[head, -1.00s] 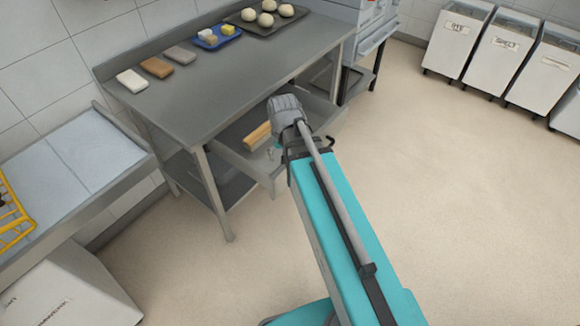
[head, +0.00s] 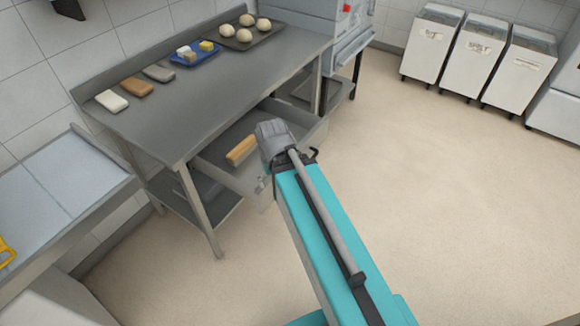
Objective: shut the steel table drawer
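The steel table (head: 205,112) stands against the tiled wall. Its drawer (head: 312,134) is pulled out below the top, towards the open floor. A light wooden piece (head: 241,150), like a rolling pin, lies inside it. My arm reaches in from the lower right, and its grey end (head: 276,141) is over the drawer's front part. It hides much of the drawer front and some of the inside. My gripper's fingers are not clearly visible, so I cannot tell whether they are open or touch the drawer.
Several dough balls sit on a dark tray (head: 262,38). A blue tray (head: 180,60) and several small blocks lie along the tabletop. A table leg (head: 200,212) stands left of the drawer. White bins (head: 477,60) line the back right. The floor (head: 430,190) on the right is clear.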

